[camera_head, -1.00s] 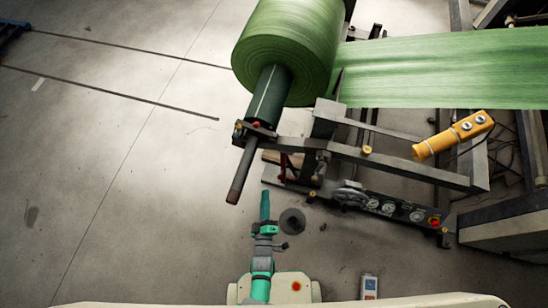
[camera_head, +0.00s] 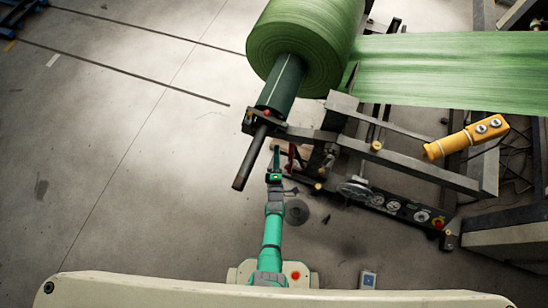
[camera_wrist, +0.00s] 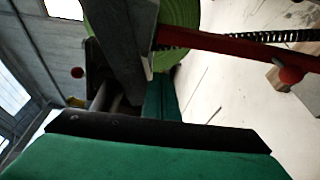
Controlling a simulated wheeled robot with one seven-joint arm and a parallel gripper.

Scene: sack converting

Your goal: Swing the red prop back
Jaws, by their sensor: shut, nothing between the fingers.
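The red prop (camera_wrist: 235,47) is a long red bar across the upper right of the wrist view, with a red ball (camera_wrist: 290,75) just below it. In the head view only a small red part of the prop (camera_head: 291,154) shows beneath the roll stand's front frame. In the wrist view my green fingers (camera_wrist: 161,97) point up toward the grey frame, left of and below the bar. I see no contact with the prop.
A green roll (camera_head: 305,45) sits on a shaft (camera_head: 250,158) whose bare end juts toward me. The grey stand frame (camera_head: 410,165) is close on the right, with a gauge panel (camera_head: 395,205) below. A yellow control pendant (camera_head: 466,137) hangs farther right.

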